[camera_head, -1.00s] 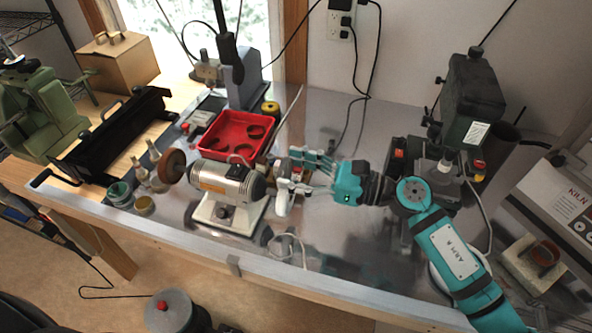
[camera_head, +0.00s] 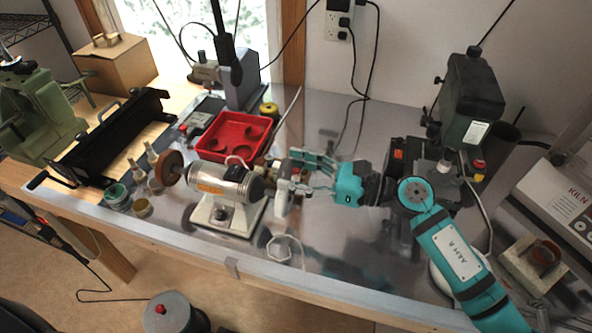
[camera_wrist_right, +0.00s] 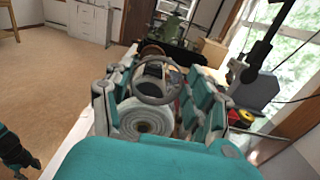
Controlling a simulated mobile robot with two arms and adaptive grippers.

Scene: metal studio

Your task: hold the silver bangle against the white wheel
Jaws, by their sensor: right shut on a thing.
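The white wheel (camera_head: 281,200) is on the right end of the silver bench polisher (camera_head: 228,184); it shows large in the right wrist view (camera_wrist_right: 147,119). My right gripper (camera_head: 294,174) comes in from the right beside the wheel. In the right wrist view my right gripper (camera_wrist_right: 163,92) is shut on the silver bangle (camera_wrist_right: 158,80). The ring stands between the fingers, overlapping the wheel's upper edge in the picture; I cannot tell if they touch. A dark and teal part at the lower left of the wrist view appears to be my left gripper (camera_wrist_right: 15,150), its jaws unclear.
A red tray (camera_head: 202,149) with dark ring shapes lies behind the polisher. A brown wheel (camera_head: 168,168) is on its left end, with small jars (camera_head: 117,195) nearby. A dark green machine (camera_head: 472,95) stands at the right. The metal bench front is mostly clear.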

